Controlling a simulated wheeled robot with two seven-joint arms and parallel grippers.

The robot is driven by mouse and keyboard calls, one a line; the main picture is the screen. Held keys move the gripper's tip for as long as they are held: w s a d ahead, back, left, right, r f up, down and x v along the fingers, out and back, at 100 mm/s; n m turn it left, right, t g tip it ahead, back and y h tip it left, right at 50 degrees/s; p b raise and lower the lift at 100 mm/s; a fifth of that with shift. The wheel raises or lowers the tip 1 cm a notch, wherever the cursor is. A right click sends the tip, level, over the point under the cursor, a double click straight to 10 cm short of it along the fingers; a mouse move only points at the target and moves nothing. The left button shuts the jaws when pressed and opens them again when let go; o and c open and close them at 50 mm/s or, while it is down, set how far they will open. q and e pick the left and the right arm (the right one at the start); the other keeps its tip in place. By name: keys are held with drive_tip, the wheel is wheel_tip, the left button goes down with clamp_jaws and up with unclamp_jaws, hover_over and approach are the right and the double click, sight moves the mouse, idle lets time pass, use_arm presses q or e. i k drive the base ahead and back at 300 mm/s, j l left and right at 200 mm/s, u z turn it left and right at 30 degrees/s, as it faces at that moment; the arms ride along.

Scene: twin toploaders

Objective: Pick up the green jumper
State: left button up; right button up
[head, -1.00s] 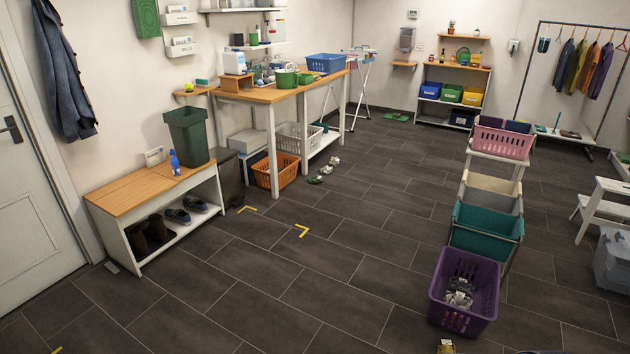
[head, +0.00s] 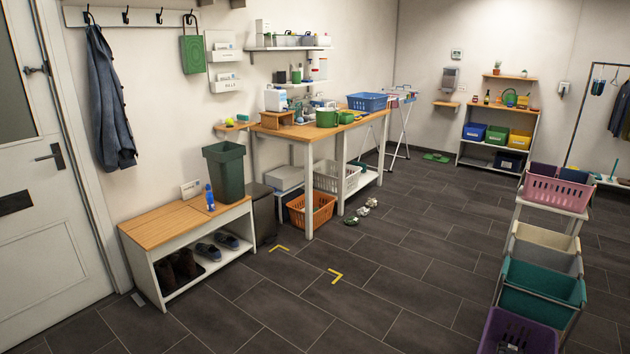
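I cannot make out a thing that is surely the green jumper. Neither of my grippers shows in the head view.
A wooden-topped shoe bench (head: 165,226) and a workbench (head: 270,128) line the left wall. A purple basket (head: 520,335), a teal bin (head: 540,290) and a pink basket (head: 558,193) stand at the right.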

sight(350, 220)
drive_tip(key=i+l+z, duration=0.2)
drive_tip(key=i, duration=0.5)
drive_tip(key=i+j+z, duration=0.2)
drive_tip(key=i, duration=0.45)
drive_tip(key=i+z, duration=0.2)
drive_tip(key=i, duration=0.5)
drive_tip(key=i+j+z, duration=0.15)
drive_tip(key=i, duration=0.5)
drive_tip(key=i+u, duration=0.1)
drive_tip(key=i, duration=0.45)
drive_tip(key=i+l+u, duration=0.1)
drive_tip(key=i, duration=0.5)
drive_tip(key=i+l, duration=0.1)
drive_tip(key=i, duration=0.45)
drive_tip(key=i+l+u, duration=0.15)
drive_tip(key=i, duration=0.4)
drive_tip(key=i+u, duration=0.3)
drive_tip(key=i, duration=0.2)
drive_tip(key=i+u, duration=0.35)
drive_tip(key=i+l+u, duration=0.3)
drive_tip(key=i, duration=0.25)
drive_tip(key=i+l+u, duration=0.35)
drive_tip(key=i, duration=0.1)
